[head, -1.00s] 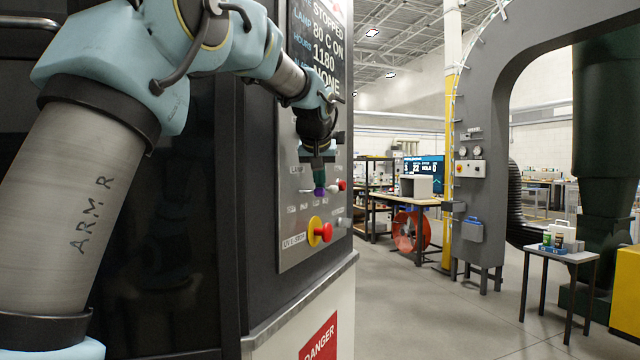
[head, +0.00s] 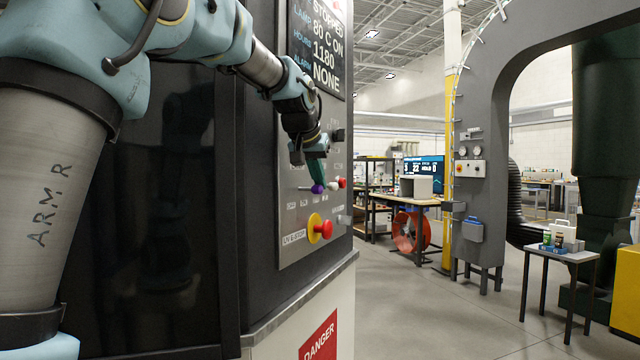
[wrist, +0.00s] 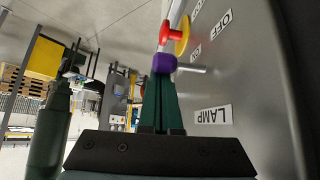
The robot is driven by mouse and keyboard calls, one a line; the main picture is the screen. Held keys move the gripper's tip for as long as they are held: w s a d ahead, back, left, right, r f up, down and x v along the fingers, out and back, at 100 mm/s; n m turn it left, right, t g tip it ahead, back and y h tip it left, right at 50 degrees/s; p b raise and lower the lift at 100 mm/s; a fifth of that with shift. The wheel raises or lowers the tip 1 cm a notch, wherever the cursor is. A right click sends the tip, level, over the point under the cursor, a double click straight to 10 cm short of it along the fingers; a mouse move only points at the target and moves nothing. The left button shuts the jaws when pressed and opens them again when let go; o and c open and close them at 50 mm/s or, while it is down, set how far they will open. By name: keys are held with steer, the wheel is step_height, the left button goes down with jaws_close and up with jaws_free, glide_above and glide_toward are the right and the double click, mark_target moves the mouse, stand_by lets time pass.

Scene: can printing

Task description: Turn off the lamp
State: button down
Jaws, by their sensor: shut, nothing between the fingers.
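A machine's grey control panel (head: 290,225) stands left of centre in the head view. A metal lever with a purple knob (head: 318,189) sticks out from it; the wrist view also shows the purple knob (wrist: 164,63). A LAMP label (wrist: 213,115) and an OFF label (wrist: 225,18) are on the panel in the wrist view. The display (head: 322,45) above reads STOPPED, with ON in the lamp line. My gripper (head: 317,181) has green fingers, shut and empty. Their tips are at the purple knob; I cannot tell whether they touch it.
A red mushroom button on a yellow ring (head: 319,229) sits below the lever. Small red and white knobs (head: 338,183) are beside it. A grey arch (head: 485,130), a small table (head: 560,255) and a workbench (head: 405,200) stand to the right. The floor between is open.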

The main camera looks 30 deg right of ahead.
steer(key=shift+s+a, duration=0.3)
steer(key=shift+a, duration=0.15)
steer(key=shift+s+b, duration=0.15)
steer(key=shift+b, duration=0.2)
steer(key=shift+s+a+b, duration=0.25)
steer(key=shift+s+b, duration=0.05)
steer(key=shift+s, duration=0.3)
